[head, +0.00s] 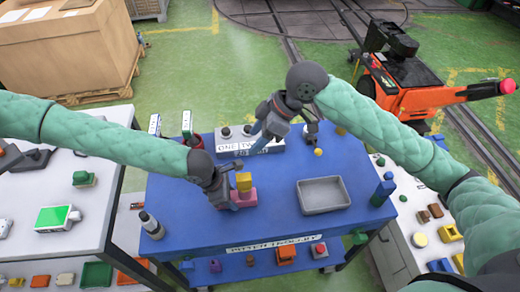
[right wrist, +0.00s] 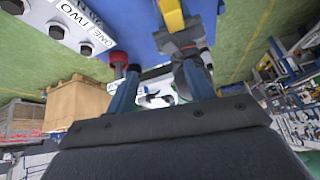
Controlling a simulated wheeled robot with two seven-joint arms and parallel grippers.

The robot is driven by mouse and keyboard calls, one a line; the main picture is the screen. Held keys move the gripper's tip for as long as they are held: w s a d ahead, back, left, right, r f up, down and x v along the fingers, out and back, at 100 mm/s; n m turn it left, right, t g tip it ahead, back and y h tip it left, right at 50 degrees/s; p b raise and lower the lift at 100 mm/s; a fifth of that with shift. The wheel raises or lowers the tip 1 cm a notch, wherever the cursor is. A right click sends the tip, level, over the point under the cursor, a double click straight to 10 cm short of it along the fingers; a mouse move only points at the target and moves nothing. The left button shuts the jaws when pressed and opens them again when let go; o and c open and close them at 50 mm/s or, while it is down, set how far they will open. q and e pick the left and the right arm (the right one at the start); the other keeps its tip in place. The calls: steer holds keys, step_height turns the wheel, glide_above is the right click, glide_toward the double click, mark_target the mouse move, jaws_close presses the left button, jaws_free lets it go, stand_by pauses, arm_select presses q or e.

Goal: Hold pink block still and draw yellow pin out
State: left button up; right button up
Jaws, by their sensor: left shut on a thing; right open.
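The pink block (head: 244,199) stands on the blue table, left of its middle. The yellow pin (head: 243,181) is upright in its top, with its upper part showing. My left gripper (head: 224,195) is shut on the pink block from the left and partly hides it. My right gripper (head: 262,141) is open and empty, above the back of the table, behind and above the pin and apart from it. In the right wrist view its fingers (right wrist: 160,74) are spread. The yellow pin (right wrist: 172,15) also shows there at the top, beyond the fingers and near my left gripper (right wrist: 188,42).
A white box with dark knobs (head: 236,144) stands at the table's back, below my right gripper. A bottle (head: 151,225) stands front left. The table's front middle is clear.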

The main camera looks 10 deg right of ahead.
mark_target(244, 177)
steer(key=s+a+f, duration=0.1)
steer(key=f, duration=0.3)
steer(key=s+a+f+n+h, duration=0.1)
steer(key=a+f, duration=0.1)
steer(key=f, duration=0.2)
steer(key=s+a+f+n+h, duration=0.1)
steer(key=f, duration=0.3)
steer(key=shift+s+a+f+g, duration=0.15)
steer(key=shift+a+f+g, duration=0.05)
steer(key=shift+f+g, duration=0.15)
steer(key=shift+r, duration=0.1)
jaws_close()
